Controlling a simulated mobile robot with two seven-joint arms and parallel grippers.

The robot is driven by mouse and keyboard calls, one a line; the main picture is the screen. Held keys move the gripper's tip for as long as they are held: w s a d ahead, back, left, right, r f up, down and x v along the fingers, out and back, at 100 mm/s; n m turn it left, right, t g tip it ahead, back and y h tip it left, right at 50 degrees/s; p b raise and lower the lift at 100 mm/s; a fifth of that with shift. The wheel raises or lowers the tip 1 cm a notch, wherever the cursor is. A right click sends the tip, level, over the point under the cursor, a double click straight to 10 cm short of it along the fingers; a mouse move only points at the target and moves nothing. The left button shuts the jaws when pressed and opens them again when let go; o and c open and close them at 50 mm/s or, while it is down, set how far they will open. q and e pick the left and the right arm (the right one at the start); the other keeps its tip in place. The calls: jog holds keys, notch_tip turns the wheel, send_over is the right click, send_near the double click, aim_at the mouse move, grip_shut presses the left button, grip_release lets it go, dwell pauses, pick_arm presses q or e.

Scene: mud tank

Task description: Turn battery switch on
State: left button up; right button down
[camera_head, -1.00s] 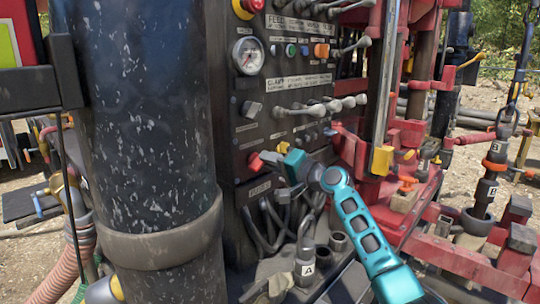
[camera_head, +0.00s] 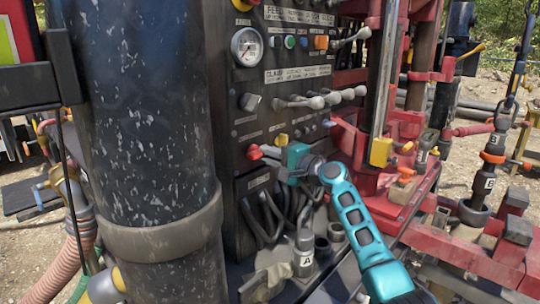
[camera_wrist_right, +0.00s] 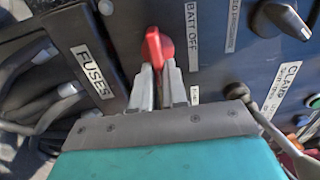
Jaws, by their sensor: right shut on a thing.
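The red battery switch (camera_wrist_right: 153,46) is on the dark control panel, with a "BATT OFF" label (camera_wrist_right: 191,32) beside it in the right wrist view. In the head view the red switch (camera_head: 254,152) sits low on the panel's left part. My right gripper (camera_wrist_right: 158,75) is shut on the switch, with one grey finger on each side of its handle. In the head view the right gripper (camera_head: 270,152) reaches the switch from the right, and its fingers hide part of it. My left gripper is not in view.
A row of levers (camera_head: 325,99) and a yellow knob (camera_head: 281,139) sit above the right gripper. Cables (camera_head: 262,220) hang below it, by the "FUSES" label (camera_wrist_right: 92,72). A thick black column (camera_head: 145,120) stands left. Red rig frames (camera_head: 400,205) stand right.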

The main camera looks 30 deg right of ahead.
jog(key=c, duration=1.2)
grip_release()
jog(key=shift+o, duration=0.2)
jog(key=b+v, duration=0.1)
jog(key=v, duration=1.2)
